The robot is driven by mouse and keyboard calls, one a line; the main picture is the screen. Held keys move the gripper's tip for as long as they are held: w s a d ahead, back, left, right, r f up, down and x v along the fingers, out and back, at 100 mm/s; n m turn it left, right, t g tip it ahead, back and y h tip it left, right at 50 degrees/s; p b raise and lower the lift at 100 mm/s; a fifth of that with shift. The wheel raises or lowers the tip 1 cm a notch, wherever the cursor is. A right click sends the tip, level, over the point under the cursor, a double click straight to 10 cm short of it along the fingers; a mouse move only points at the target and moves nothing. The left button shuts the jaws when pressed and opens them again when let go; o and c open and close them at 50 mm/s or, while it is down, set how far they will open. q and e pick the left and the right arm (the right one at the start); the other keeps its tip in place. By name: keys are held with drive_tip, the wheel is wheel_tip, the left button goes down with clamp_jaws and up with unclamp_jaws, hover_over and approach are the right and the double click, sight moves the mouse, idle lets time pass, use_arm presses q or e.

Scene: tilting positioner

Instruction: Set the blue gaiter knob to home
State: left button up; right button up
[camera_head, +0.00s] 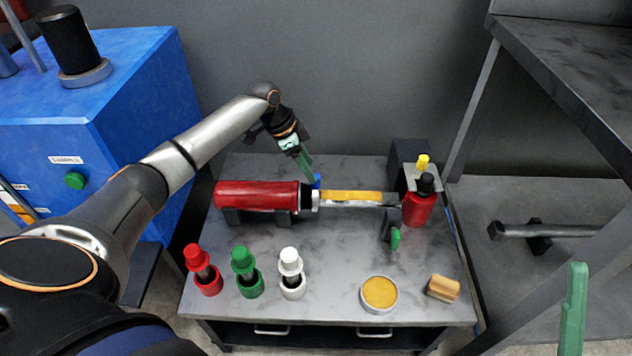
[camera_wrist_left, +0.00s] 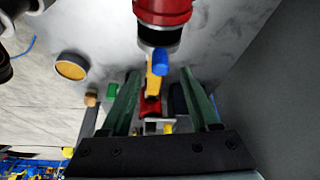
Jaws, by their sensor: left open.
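The small blue knob (camera_head: 317,181) stands up at the right end of the red cylinder (camera_head: 257,195), by its pale collar. In the left wrist view the blue knob (camera_wrist_left: 161,63) is near the tips of my left fingers, in front of the red cylinder's black end. My left gripper (camera_head: 309,168) comes down from behind, just above and beside the knob. In the left wrist view my left gripper (camera_wrist_left: 160,75) has its green fingers apart, with the knob lined up between them. I cannot tell whether they touch it. Part of my right gripper (camera_head: 576,300) shows at the right edge.
A yellow-topped tin (camera_head: 379,293) and brown block (camera_head: 443,288) lie front right.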

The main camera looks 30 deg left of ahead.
sight(315, 185)
use_arm(q)
drive_tip(key=b+x, duration=0.1)
drive_tip(key=x, duration=0.4)
clamp_jaws()
idle(0.5)
idle(0.9)
